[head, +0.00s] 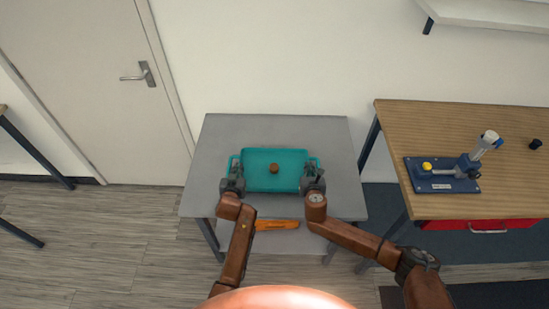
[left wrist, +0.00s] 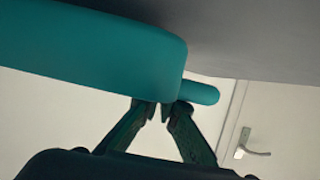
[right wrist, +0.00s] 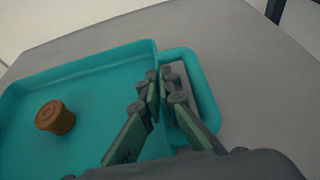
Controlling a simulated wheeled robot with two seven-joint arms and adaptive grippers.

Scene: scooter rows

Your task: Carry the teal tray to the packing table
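The teal tray (head: 275,182) is level over the grey table, with a small brown cup-like object (head: 274,168) in it. Whether it touches the tabletop is unclear. My left gripper (head: 236,168) is at its left end; the left wrist view shows the fingertips (left wrist: 164,108) close together at the tray's edge beside the handle (left wrist: 203,92). My right gripper (head: 313,168) is at its right end. In the right wrist view its fingertips (right wrist: 160,78) are nearly together at the rim, one finger on the tray side and one over the handle opening. The exact contact is partly hidden.
The grey table (head: 340,200) stands against the wall, with an orange object (head: 277,225) near my arms below its front edge. A wooden table (head: 390,125) to the right bears a blue device (head: 445,183). A door (head: 90,80) and open floor (head: 110,230) are left.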

